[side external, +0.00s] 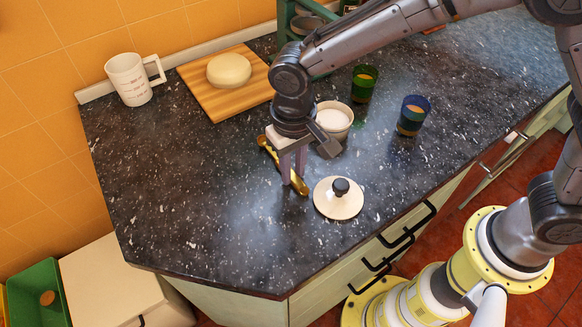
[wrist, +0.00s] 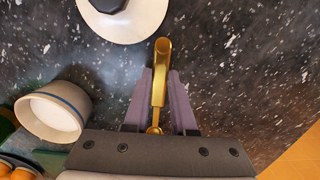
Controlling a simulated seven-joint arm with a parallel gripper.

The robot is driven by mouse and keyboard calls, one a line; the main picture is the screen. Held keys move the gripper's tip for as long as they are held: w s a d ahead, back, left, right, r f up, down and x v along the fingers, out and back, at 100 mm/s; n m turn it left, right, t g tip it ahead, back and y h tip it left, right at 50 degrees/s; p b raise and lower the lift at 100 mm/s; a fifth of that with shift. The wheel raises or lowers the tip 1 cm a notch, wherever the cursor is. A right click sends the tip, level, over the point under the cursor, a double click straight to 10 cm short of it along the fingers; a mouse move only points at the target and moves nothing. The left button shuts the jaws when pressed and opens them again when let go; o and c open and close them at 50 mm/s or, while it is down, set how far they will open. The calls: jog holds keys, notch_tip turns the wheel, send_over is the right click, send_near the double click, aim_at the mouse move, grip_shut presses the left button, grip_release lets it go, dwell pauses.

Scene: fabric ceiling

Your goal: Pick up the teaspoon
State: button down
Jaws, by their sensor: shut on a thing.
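The golden teaspoon (side external: 299,184) is at the middle of the dark speckled counter in the side view. It also shows in the wrist view (wrist: 160,75), lengthwise between the fingers. My gripper (side external: 291,181) points down over it, with its purple fingers on either side. In the wrist view my gripper (wrist: 160,80) is shut on the teaspoon. One end of the teaspoon sticks out past the fingertips, and part of it is hidden by the fingers. I cannot tell whether it is touching the counter or slightly above it.
A white lid with a black knob (side external: 338,204) lies close beside the teaspoon. A white bowl (side external: 334,119) stands behind, with a green cup (side external: 363,84) and a blue cup (side external: 413,115). A cutting board (side external: 200,92) with dough and a mug (side external: 130,80) are at the back left. The front-left counter is clear.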

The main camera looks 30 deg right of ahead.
jog(key=shift+r, duration=0.4)
notch_tip(320, 180, up, 2)
jog(key=shift+r, duration=0.15)
jog(key=s+d+r, duration=0.8)
jog(key=s+r, duration=0.1)
jog(key=s, duration=0.2)
jog(key=shift+d+r, duration=0.3)
